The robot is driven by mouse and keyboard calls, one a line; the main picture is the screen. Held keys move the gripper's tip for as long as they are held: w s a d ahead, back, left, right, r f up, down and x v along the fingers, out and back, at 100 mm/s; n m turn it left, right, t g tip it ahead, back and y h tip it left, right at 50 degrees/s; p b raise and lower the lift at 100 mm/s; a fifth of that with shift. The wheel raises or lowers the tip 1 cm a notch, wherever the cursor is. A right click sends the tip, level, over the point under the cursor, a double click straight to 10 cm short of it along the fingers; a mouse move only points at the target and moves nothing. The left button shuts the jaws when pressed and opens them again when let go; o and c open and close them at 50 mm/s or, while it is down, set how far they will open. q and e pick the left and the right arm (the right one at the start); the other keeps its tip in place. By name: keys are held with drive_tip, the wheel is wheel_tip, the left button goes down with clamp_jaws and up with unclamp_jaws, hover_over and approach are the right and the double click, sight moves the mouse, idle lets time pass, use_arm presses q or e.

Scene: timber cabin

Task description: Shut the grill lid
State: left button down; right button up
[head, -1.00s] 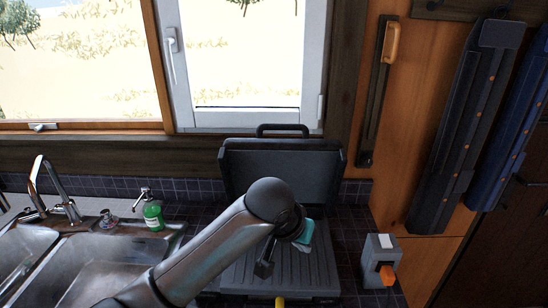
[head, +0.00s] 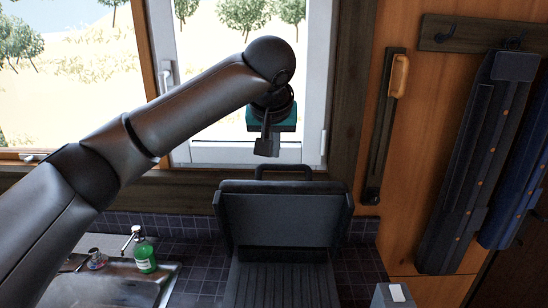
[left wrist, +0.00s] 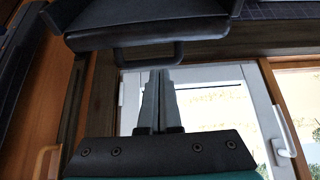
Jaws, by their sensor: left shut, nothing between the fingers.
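The dark grill's lid (head: 282,218) stands open and upright at the back, near the window wall. Its loop handle (head: 284,167) sticks up from the lid's top edge. The ribbed grill plate (head: 280,288) lies bare in front of the lid. My left gripper (head: 267,148) is shut and empty, hanging just above the handle in the head view. In the left wrist view, the shut fingers (left wrist: 158,75) point at the handle (left wrist: 178,54), with the lid (left wrist: 150,28) beyond. I cannot tell whether they touch. My right gripper is not in view.
The window (head: 220,152) is close behind my left arm. A green soap bottle (head: 145,256) stands by the sink (head: 105,290) at left. A grey box (head: 393,295) stands right of the grill. Dark hanging items (head: 470,170) cover the right wall.

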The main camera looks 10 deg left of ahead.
sight(273, 178)
use_arm(q)
drive_tip(key=p+x, duration=0.1)
drive_tip(key=x, duration=0.8)
drive_tip(key=shift+a+f, duration=0.1)
